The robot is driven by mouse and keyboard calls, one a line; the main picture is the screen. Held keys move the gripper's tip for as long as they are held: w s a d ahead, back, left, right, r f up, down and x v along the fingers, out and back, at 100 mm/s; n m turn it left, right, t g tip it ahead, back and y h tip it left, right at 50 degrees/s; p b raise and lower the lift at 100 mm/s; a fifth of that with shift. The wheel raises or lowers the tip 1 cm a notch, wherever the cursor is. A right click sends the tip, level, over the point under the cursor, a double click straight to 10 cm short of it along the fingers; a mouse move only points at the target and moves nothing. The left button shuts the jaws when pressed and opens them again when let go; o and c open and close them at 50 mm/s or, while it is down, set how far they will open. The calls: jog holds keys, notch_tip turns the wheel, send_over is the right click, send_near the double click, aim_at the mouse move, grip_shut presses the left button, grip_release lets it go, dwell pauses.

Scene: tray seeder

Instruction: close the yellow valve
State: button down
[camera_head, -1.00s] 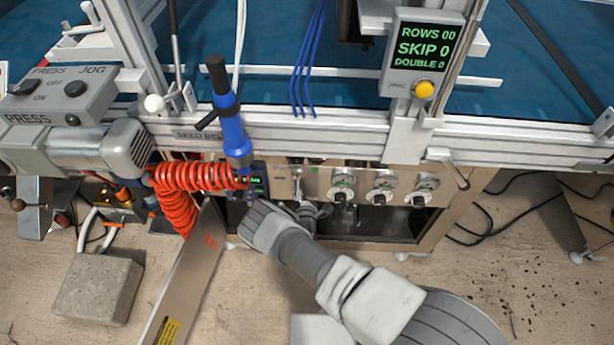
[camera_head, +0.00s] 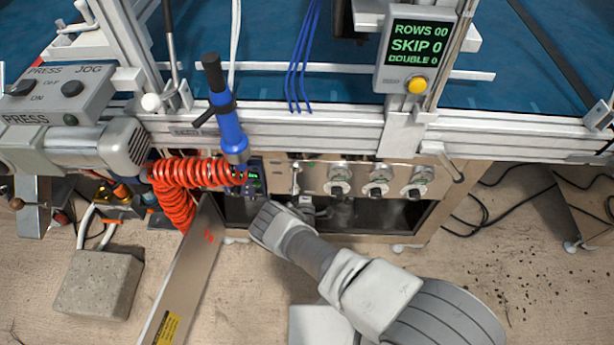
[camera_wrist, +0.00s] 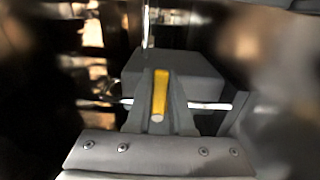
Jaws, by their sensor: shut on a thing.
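The yellow valve's handle (camera_wrist: 160,92) shows in the wrist view as a short yellow bar pointing away from the camera. My gripper (camera_wrist: 161,100) is shut on it, with the dark fingers along both sides. A thin metal pipe runs crosswise behind the fingers. In the head view my gripper (camera_head: 308,208) is low in front of the machine, under the knob panel. The yellow handle is hidden there by my arm and the machine. I cannot tell from these views how far the valve is turned.
Three knobs (camera_head: 378,181) sit on the panel just above my gripper. A coiled red hose (camera_head: 176,190) and a blue-handled tool (camera_head: 229,125) are to the left. A slanting metal plate (camera_head: 185,280) and a concrete block (camera_head: 98,284) stand at lower left.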

jog(key=shift+a, duration=0.1)
jog(key=c, duration=0.8)
grip_release()
jog(key=shift+s, duration=0.15)
